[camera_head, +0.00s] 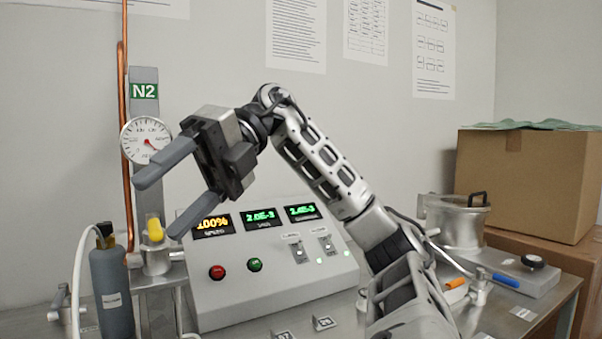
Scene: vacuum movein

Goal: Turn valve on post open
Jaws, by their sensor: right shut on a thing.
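The valve is on the grey post (143,88) at the left, marked with a green N2 sign (145,91). Its yellow handle (155,230) shows low on the post, above a metal fitting (156,262). My right gripper (156,209) reaches across from the right, its two long grey fingers pointing left and down. Part of the post is hidden behind the fingers. My left gripper is not in view.
A round gauge (146,140) and copper pipe (126,190) run by the post. A grey bottle (111,292) stands left. A control console (270,285) with lit displays sits below my arm. A metal pot (457,224) and cardboard box (525,180) are at the right.

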